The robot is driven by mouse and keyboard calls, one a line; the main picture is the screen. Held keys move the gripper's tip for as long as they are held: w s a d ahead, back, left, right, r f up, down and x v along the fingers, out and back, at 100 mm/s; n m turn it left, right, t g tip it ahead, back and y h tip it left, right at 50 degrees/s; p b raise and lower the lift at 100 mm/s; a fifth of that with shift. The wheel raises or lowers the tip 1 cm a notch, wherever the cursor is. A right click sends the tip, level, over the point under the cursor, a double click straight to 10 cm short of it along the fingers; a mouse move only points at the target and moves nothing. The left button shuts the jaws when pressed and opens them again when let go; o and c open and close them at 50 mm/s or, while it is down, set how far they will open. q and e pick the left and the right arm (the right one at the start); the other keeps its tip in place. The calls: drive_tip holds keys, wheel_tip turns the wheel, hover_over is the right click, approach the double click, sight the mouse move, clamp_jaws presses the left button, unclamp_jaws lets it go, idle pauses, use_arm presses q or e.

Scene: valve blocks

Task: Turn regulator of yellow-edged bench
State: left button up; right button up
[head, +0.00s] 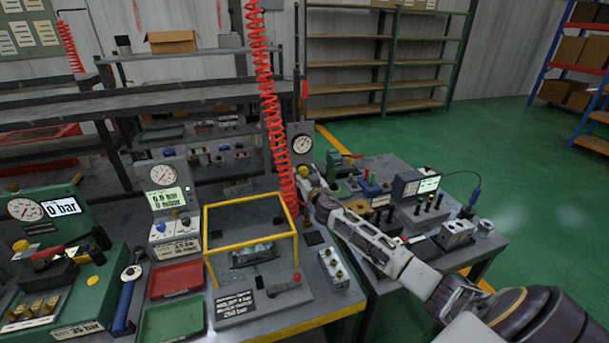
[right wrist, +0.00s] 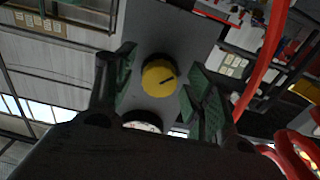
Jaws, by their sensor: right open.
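My left gripper is not in view.
A red coiled hose (head: 268,110) hangs close left of my right gripper. A yellow-framed clear box (head: 250,207), a red tray (head: 176,279) and a green tray (head: 172,320) are on the bench. Another crowded bench (head: 487,243) lies under my right forearm.

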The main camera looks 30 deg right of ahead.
drive_tip(key=shift+c, duration=0.3)
drive_tip(key=c, duration=1)
drive_tip(key=shift+o, duration=0.2)
drive_tip(key=shift+n, duration=2.2)
drive_tip(key=n, duration=0.3)
drive_tip(key=shift+n, duration=0.4)
drive_tip(key=n, duration=0.4)
drive_tip(key=shift+d+r+n, duration=0.1)
drive_tip(key=shift+n, duration=0.3)
drive_tip(key=n+p, duration=0.1)
drive_tip(key=n, duration=0.3)
drive_tip(key=shift+n, duration=0.4)
